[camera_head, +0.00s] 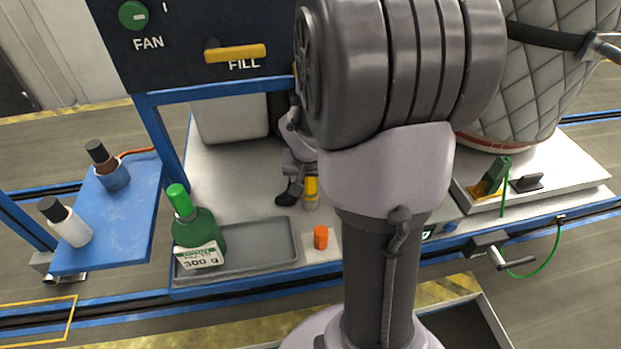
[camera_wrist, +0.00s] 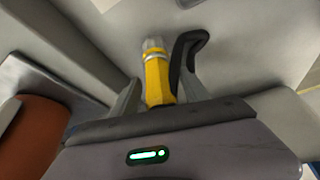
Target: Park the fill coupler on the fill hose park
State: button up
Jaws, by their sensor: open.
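The fill coupler is a yellow cylinder with a pale metal end. In the head view the coupler (camera_head: 311,189) stands about upright on the grey deck, metal end down. In the wrist view the coupler (camera_wrist: 158,80) lies between the two grey fingers of my gripper (camera_wrist: 160,88), which is open around it. A black curved piece (camera_wrist: 188,55) is close beside it. In the head view my gripper (camera_head: 299,183) is low behind my arm and partly hidden. I cannot clearly make out the fill hose park; my arm hides part of the deck.
An orange cylinder (camera_head: 320,237) stands on a pale pad in front of the coupler. A grey tray (camera_head: 270,258) holds a green bottle (camera_head: 193,228) to the left. The FILL panel's yellow handle (camera_head: 235,53) is above. A green-handled connector (camera_head: 492,177) is at right.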

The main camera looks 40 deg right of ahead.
jog(key=p+v, duration=0.8)
jog(key=v, duration=0.9)
jog(key=shift+r, duration=0.25)
jog(key=shift+a, duration=0.1)
jog(key=s+a+r+n+t+y, duration=0.1)
jog(key=s+a+r+n+y, duration=0.1)
jog(key=a, duration=0.9)
jog(key=s+a+r+n+t+y, duration=0.1)
jog(key=s+a+r+n+y, duration=0.2)
jog(key=a, duration=0.9)
jog(key=s+r, duration=0.2)
jog(key=s, duration=0.1)
jog(key=shift+s+t, duration=0.3)
jog(key=shift+s, duration=0.05)
jog(key=shift+r, duration=0.1)
